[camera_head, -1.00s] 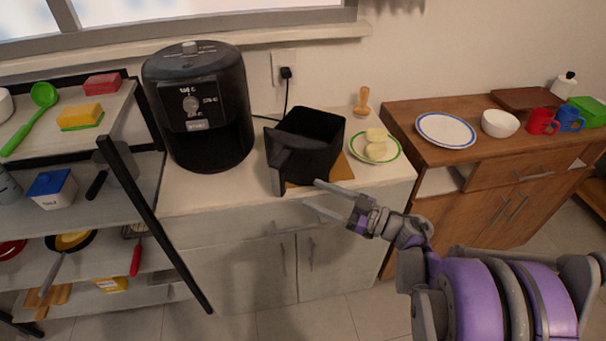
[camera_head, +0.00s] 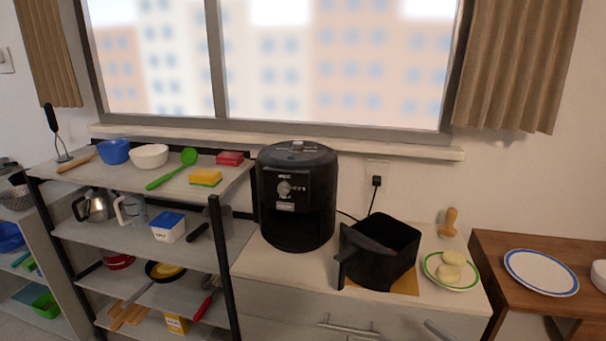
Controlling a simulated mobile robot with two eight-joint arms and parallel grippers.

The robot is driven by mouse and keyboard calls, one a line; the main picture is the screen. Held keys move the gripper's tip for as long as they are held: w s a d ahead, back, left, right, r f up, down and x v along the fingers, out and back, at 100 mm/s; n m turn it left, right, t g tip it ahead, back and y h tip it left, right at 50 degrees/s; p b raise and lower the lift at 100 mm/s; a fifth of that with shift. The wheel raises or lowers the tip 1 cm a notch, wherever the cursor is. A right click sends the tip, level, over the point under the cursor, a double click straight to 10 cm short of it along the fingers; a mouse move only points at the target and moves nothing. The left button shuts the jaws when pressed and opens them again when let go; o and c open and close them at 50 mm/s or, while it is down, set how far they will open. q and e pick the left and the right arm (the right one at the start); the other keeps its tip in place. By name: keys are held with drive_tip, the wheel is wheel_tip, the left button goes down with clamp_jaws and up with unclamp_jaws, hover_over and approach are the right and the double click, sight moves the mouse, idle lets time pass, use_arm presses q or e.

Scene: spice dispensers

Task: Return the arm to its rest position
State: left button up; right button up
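Only a small grey tip (camera_head: 438,329), which looks like part of my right gripper, shows at the bottom edge, in front of the counter. The rest of that arm is out of view, so I cannot tell whether it is open or shut. It is apart from the black air fryer basket (camera_head: 380,252), which sits on a wooden board on the white counter. My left gripper is not in view.
The black air fryer body (camera_head: 296,197) stands on the counter (camera_head: 283,283) left of the basket. A green-rimmed plate (camera_head: 434,271) with pale food pieces is at right. A shelf rack (camera_head: 97,233) stands left; a wooden cabinet (camera_head: 488,242) stands right.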

drive_tip(key=w+d+r+m+t+h+p, duration=0.1)
drive_tip(key=d+r+m+t+h+p, duration=0.1)
drive_tip(key=r+m+t+h+p, duration=0.3)
drive_tip(key=w+d+r+m+h, duration=0.2)
drive_tip(key=r+m+h, duration=0.1)
drive_tip(key=r+h, duration=0.4)
use_arm(q)
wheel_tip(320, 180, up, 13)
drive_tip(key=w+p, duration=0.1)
drive_tip(key=p, duration=0.6)
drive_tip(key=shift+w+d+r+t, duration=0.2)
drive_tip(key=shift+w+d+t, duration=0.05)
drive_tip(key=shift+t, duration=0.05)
use_arm(e)
drive_tip(key=s+a+f+g, duration=0.3)
drive_tip(key=s+f+g, duration=0.1)
drive_tip(key=s, duration=0.3)
drive_tip(key=s+a+f+g, duration=0.4)
drive_tip(key=s+g, duration=0.1)
drive_tip(key=s, duration=0.2)
drive_tip(key=s+a+f+m+g, duration=0.1)
drive_tip(key=s+a+f+g, duration=0.3)
drive_tip(key=s, duration=0.3)
drive_tip(key=shift+a+g, duration=0.15)
drive_tip(key=shift+g, duration=0.45)
